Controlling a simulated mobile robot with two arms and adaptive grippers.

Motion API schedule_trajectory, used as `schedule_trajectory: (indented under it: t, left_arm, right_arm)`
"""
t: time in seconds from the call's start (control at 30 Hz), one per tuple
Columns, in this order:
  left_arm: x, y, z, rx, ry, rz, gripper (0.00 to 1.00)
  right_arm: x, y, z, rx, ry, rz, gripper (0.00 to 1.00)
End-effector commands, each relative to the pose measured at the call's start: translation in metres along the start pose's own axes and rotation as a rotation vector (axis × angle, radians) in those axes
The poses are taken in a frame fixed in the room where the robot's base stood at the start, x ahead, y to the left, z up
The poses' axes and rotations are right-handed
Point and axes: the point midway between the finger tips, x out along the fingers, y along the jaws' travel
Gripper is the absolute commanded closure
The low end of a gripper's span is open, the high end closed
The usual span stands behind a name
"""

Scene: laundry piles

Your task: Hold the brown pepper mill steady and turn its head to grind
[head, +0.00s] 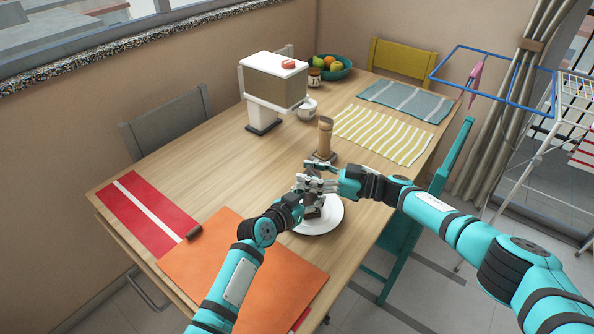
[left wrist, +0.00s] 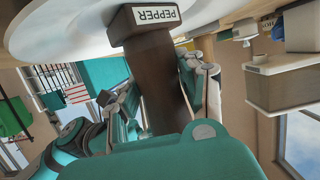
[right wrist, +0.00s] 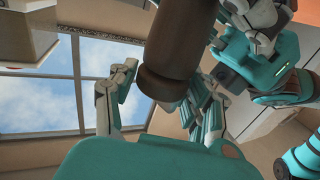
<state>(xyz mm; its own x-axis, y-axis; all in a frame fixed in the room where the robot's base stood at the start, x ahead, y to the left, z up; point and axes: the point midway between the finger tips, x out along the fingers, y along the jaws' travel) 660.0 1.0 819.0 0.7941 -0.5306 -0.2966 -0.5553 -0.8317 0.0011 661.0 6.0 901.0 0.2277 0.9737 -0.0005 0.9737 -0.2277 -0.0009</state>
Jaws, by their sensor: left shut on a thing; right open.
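The dark brown pepper mill (head: 312,211) is upright on a white plate (head: 330,224), mostly hidden by my grippers in the head view. In the left wrist view its base carries a PEPPER label (left wrist: 156,15). My left gripper (head: 311,189) is shut on the mill's body (left wrist: 150,70). My right gripper (head: 303,171) is open at the top of the mill. In the right wrist view the mill's rounded head (right wrist: 160,85) lies between its spread fingers, with a gap to the left finger. Contact with the right finger is unclear.
A lighter wooden mill (head: 325,135) stands just behind my grippers. A dispenser-like box on a stand (head: 274,82), a white pot (head: 306,109) and a fruit bowl (head: 334,73) are farther back. An orange mat (head: 225,265) and a striped mat (head: 385,135) lie on either side.

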Motion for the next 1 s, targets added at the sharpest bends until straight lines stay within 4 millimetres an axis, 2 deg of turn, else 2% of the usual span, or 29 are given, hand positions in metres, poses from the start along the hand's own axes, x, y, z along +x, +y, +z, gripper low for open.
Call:
schedule_trajectory:
  t: [0.03,0.2,0.6,0.9,0.97,1.0]
  left_arm:
    - [0.000,0.000,-0.001,0.000,0.002,0.000,1.00]
    - [0.000,0.000,-0.001,0.000,0.003,0.000,1.00]
    - [0.000,0.000,-0.001,0.000,0.003,0.000,1.00]
    - [0.000,0.000,-0.001,0.000,0.003,-0.001,1.00]
    - [0.000,0.000,-0.001,0.000,0.003,-0.001,1.00]
    - [0.000,-0.001,-0.001,0.000,0.002,-0.001,1.00]
  right_arm:
    - [0.009,-0.001,0.000,0.000,0.000,-0.001,0.51]
    - [0.028,0.000,0.000,-0.001,-0.001,0.000,0.51]
    - [0.034,0.000,0.000,-0.001,-0.001,0.001,0.52]
    - [0.033,0.000,0.000,0.000,-0.001,0.001,0.91]
    - [0.033,0.000,0.000,-0.001,-0.001,0.002,0.99]
    - [0.033,0.001,0.000,-0.001,-0.001,0.002,1.00]
